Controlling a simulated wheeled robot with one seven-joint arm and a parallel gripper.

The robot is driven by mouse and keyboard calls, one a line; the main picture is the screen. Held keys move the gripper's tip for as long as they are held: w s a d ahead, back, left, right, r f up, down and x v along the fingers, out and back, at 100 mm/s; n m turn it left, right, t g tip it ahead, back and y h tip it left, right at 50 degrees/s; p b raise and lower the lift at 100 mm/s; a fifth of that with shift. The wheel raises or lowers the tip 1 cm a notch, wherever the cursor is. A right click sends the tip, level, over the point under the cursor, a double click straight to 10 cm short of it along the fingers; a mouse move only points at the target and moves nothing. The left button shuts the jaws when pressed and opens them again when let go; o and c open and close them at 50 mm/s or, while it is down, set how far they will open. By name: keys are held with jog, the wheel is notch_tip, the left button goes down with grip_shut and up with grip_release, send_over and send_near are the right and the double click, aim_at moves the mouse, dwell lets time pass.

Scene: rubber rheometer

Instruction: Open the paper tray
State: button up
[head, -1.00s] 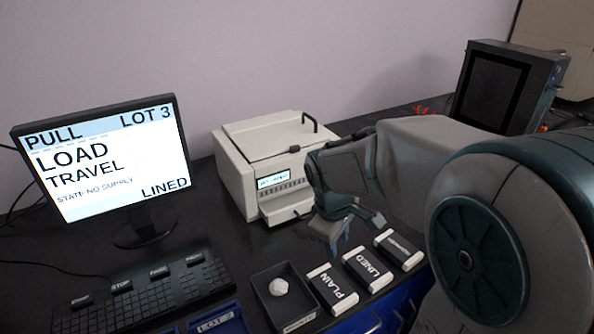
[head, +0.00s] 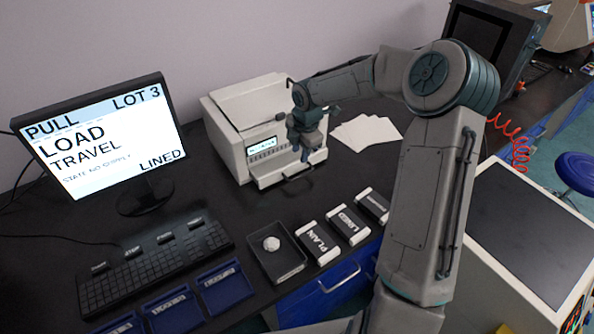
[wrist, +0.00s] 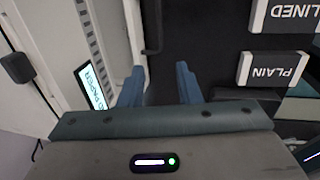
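My gripper (head: 306,166) hangs in front of the printer's right side, near the handle, and hides part of the front. In the wrist view my gripper (wrist: 158,88) is open, nothing between its fingers. A dark bar (wrist: 152,28), apparently the handle, lies beyond the fingertips, apart from them.
PLAIN (head: 319,242), LINED (head: 347,225) and a third pack (head: 372,206) lie on the dark bench in front of the printer. A dark bin (head: 279,268) holds a white lump. White sheets (head: 367,133) lie right of the printer. The monitor (head: 104,150) reads LOAD TRAVEL, LINED.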

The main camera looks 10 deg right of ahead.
aim_at(297, 178)
jog(key=f, duration=0.3)
jog(key=w+f, duration=0.1)
jog(key=f, duration=0.3)
jog(key=w+f+p, duration=0.1)
jog(key=f, duration=0.3)
jog(key=shift+a+f, duration=0.2)
jog(key=shift+a, duration=0.2)
jog(key=shift+c, duration=0.3)
